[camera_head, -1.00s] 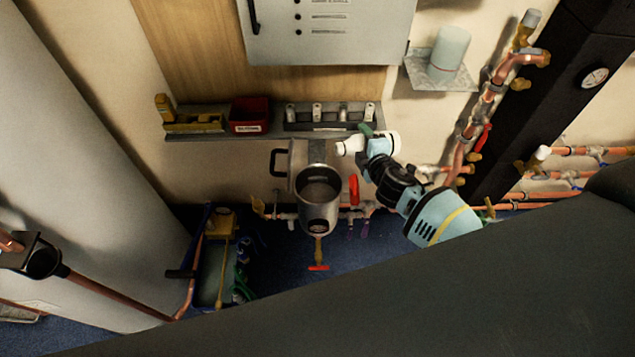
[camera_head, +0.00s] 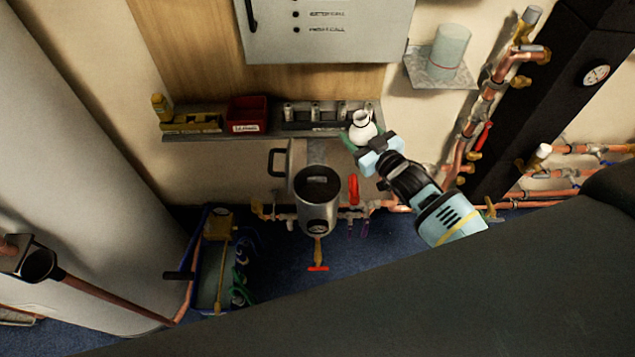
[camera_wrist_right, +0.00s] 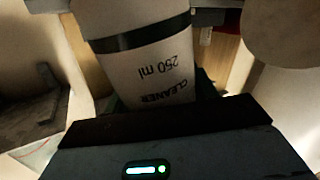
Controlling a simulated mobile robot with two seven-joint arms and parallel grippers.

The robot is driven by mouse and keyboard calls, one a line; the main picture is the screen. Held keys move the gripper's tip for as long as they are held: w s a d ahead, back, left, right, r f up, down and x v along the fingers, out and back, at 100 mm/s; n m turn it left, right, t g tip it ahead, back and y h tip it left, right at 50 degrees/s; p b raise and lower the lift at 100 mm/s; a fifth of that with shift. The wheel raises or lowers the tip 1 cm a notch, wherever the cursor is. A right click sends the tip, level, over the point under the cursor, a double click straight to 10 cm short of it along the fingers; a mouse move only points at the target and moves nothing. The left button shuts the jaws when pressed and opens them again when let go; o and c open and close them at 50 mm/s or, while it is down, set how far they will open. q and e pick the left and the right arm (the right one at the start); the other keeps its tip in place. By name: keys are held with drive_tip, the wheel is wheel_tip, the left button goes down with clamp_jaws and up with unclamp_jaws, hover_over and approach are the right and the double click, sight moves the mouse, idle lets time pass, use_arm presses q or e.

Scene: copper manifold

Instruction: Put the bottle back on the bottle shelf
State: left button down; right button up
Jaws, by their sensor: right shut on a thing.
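The bottle (camera_head: 362,127) is white with an open neck. It stands roughly upright in my right gripper (camera_head: 378,152), which is shut on it. In the right wrist view the bottle (camera_wrist_right: 140,55) shows a black band and the words "CLEANER" and "250 ml". In the head view the bottle is in front of the right end of a long wall shelf (camera_head: 250,133); I cannot tell whether it touches it. A small bracket shelf (camera_head: 425,77) with a pale blue cylinder (camera_head: 450,50) is farther right. I cannot tell which is the bottle shelf. My left gripper is not in view.
The long shelf carries a red bin (camera_head: 247,115), a yellow bottle (camera_head: 160,105) and a grey rack (camera_head: 325,115). Copper pipes (camera_head: 490,95) run up the wall at right.

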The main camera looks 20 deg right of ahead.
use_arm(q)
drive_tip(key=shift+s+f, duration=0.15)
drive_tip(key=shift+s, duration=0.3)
use_arm(e)
drive_tip(key=shift+r+m+t, duration=0.3)
drive_tip(key=shift+r+m, duration=0.3)
drive_tip(key=shift+m, duration=0.5)
